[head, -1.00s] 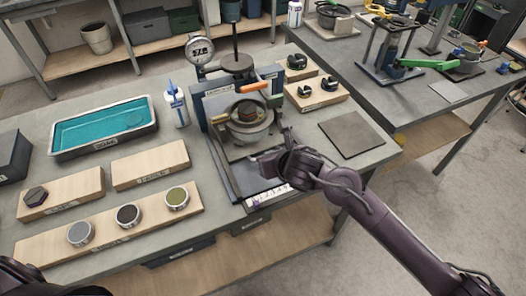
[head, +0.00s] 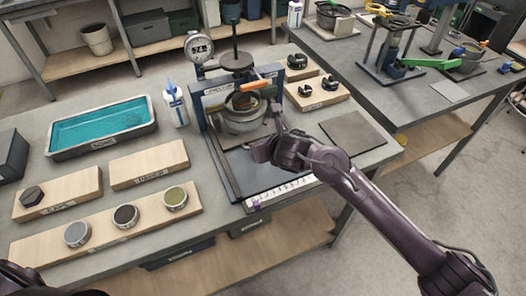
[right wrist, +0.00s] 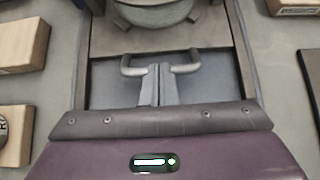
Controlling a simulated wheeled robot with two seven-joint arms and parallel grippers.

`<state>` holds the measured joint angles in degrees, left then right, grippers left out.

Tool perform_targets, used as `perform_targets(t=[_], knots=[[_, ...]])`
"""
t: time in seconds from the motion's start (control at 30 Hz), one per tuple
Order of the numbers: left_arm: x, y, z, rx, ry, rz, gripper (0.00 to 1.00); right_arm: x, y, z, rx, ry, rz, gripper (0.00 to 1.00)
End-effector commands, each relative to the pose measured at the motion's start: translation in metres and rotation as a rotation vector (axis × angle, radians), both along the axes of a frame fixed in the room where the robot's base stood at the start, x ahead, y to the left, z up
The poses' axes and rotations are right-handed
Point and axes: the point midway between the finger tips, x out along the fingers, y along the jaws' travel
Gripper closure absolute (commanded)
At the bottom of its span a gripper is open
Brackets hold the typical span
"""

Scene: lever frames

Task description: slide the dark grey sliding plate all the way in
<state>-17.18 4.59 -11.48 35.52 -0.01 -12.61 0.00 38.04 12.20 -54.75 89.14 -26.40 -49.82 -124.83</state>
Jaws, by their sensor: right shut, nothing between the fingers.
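The dark grey sliding plate (head: 233,139) lies between the rails of the blue lever frame (head: 222,172) and carries a grey round pot (head: 240,118). The pot stands under the upright part of the frame. In the right wrist view the plate's near edge (right wrist: 108,46) and its U-shaped handle (right wrist: 191,67) face me. My right gripper (head: 262,151) is shut and empty, and its fingertips (right wrist: 159,70) are at the middle of the handle, seemingly against it. The far end of the plate is hidden by the pot. My left gripper is not in view.
A dial gauge (head: 198,46) and an orange-handled lever (head: 237,86) rise above the frame. A white bottle (head: 176,106) and teal tray (head: 104,123) stand left. Wooden blocks with black parts (head: 317,94) and a flat dark mat (head: 352,133) lie right.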

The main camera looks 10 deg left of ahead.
Motion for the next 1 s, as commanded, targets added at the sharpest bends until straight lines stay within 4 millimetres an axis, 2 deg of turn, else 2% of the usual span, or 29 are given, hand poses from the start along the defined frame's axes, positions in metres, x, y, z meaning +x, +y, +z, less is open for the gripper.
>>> perform_targets(t=[0.53, 1.0], knots=[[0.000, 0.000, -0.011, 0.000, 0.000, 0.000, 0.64, 0.020, 0.014, -0.001, -0.001, 0.000, -0.001, 1.00], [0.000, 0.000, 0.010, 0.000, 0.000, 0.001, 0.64, -0.003, -0.002, 0.015, -0.001, 0.001, 0.000, 1.00]])
